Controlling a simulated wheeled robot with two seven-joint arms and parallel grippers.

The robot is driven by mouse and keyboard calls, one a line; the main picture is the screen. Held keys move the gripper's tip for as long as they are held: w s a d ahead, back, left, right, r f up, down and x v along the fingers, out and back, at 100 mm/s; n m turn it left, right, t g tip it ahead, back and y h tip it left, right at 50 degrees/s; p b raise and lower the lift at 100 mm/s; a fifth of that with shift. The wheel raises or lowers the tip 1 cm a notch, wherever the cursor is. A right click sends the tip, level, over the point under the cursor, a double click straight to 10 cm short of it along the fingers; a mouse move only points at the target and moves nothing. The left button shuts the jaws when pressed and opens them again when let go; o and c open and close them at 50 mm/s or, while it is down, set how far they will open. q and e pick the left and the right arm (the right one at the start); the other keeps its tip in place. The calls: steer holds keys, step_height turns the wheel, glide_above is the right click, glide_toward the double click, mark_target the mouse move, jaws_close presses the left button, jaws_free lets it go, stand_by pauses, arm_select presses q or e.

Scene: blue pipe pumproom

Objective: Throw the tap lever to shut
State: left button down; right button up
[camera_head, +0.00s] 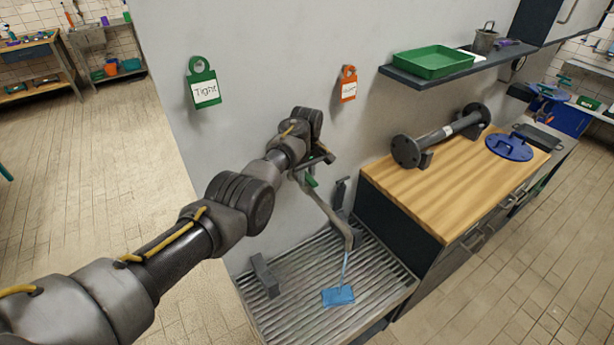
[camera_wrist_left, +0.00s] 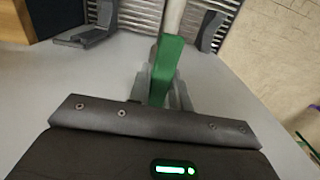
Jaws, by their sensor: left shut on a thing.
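The tap shows in the head view as a grey pipe (camera_head: 330,212) running down along the wall to a bent end over a slatted metal tray (camera_head: 300,310). A light blue strand (camera_head: 345,268) hangs below that end, with a flat blue patch (camera_head: 338,296) on the slats. The green tap lever (camera_head: 312,182) is mostly hidden behind my left gripper (camera_head: 314,164). In the left wrist view the green lever (camera_wrist_left: 166,68) stands between the grey fingers of my left gripper (camera_wrist_left: 160,90), which is shut on it. My right gripper is out of view.
A green tag (camera_head: 203,84) reading "Tight" and an orange tag (camera_head: 348,84) hang on the wall. To the right, a wooden-topped bench (camera_head: 430,190) holds a flanged pipe (camera_head: 445,133) and a blue disc (camera_head: 509,147). A shelf above carries a green tray (camera_head: 433,62).

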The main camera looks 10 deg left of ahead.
arm_select(q)
steer(key=shift+m+p, duration=0.7)
steer(key=shift+m, duration=1.6)
steer(key=m, duration=0.9)
steer(key=shift+m+b, duration=0.3)
steer(key=shift+m, duration=1.9)
steer(key=shift+r, duration=0.1)
steer(key=c, duration=1.3)
jaws_free()
